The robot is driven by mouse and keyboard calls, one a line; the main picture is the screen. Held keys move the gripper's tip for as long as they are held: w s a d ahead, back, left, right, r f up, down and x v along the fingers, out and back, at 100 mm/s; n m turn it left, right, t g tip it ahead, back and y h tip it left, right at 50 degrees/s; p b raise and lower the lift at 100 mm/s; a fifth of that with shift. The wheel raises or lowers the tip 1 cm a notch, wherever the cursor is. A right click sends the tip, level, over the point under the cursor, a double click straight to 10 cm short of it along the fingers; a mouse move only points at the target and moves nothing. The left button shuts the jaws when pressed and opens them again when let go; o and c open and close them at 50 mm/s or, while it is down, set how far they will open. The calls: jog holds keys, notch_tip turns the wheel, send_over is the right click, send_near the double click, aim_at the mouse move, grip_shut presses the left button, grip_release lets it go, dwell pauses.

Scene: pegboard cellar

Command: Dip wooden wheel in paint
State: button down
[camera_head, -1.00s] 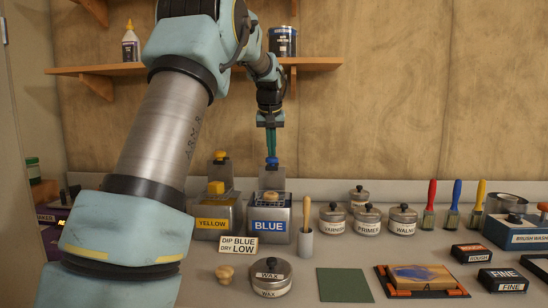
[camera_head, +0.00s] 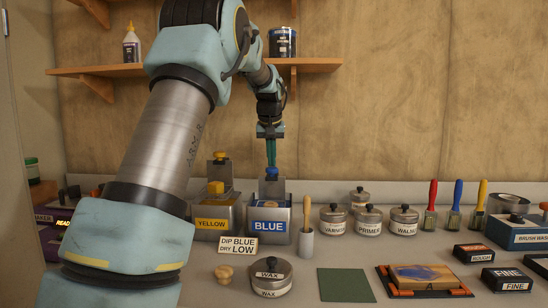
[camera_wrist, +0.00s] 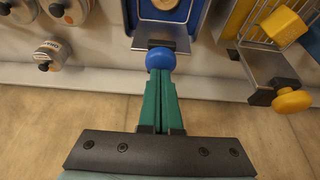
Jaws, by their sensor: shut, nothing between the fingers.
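My gripper (camera_head: 271,163) is shut and empty, with its green fingers pointing down. Its tips touch the top of the blue knob (camera_head: 272,174) at the back of the blue paint tank (camera_head: 287,219). In the wrist view the blue knob (camera_wrist: 160,58) is right at the fingertips. The wooden wheel (camera_wrist: 165,4) shows as a pale round piece, partly cut off, inside the blue tank in the wrist view. The tank front and rim hide it in the head view. The sign (camera_head: 238,246) reads "DIP BLUE DRY LOW".
The yellow tank (camera_head: 211,223) with its yellow knob (camera_head: 219,156) stands left of the blue one. A brush cup (camera_head: 306,243), a wax tin (camera_head: 269,280) and a small wooden piece (camera_head: 224,274) stand in front. Lidded tins (camera_head: 368,221) are to the right. A shelf (camera_head: 315,65) is above.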

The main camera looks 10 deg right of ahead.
jog(key=shift+f+b, duration=0.9)
jog(key=shift+f, duration=0.85)
jog(key=shift+r, duration=0.1)
dwell(0.5)
jog(key=shift+r+p, duration=4.4)
jog(key=shift+r, duration=0.45)
notch_tip(320, 180, up, 5)
jog(key=p, duration=0.5)
send_over(272, 169)
jog(key=w, duration=0.1)
jog(key=shift+b, duration=0.3)
